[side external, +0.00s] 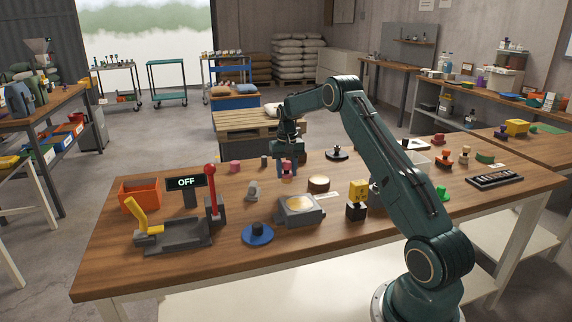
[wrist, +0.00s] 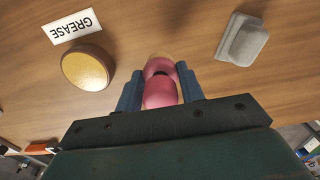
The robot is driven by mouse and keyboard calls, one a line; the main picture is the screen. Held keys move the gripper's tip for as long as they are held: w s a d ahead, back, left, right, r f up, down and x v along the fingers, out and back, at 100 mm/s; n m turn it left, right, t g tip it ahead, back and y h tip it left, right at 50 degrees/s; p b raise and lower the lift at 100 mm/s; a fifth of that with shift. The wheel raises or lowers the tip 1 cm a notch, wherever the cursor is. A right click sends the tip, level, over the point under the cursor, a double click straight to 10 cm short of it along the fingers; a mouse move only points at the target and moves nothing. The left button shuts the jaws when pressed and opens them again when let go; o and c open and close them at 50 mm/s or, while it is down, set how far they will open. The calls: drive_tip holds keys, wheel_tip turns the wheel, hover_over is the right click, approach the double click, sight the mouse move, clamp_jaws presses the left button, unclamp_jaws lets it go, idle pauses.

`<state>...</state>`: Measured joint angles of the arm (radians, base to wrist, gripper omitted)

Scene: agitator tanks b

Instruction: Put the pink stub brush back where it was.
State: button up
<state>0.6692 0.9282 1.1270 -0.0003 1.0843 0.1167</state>
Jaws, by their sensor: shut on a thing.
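The pink stub brush (wrist: 160,93) is between the two blue fingers of my gripper (wrist: 160,84), which is shut on it. In the side view a little pink shows at my gripper (side external: 287,168), low over the far middle of the table. Whether the brush touches the wood is hard to tell. Its lower end is partly hidden in both views. A separate pink piece (side external: 235,166) stands on the table to the left of my gripper.
A round gold-topped tin (wrist: 88,67) lies beside a GREASE label (wrist: 75,26). A grey block (wrist: 242,39) is on the other side. A grey machine with a lit round top (side external: 299,207), a blue disc (side external: 258,235) and an orange bin (side external: 140,194) stand nearer. Bare wood lies between them.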

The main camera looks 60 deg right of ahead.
sight(287, 173)
drive_tip(key=shift+f, duration=1.7)
drive_tip(key=shift+f, duration=0.15)
drive_tip(key=o, duration=1)
wheel_tip(287, 173, up, 12)
drive_tip(key=shift+r, duration=0.15)
drive_tip(key=shift+a+r, duration=0.1)
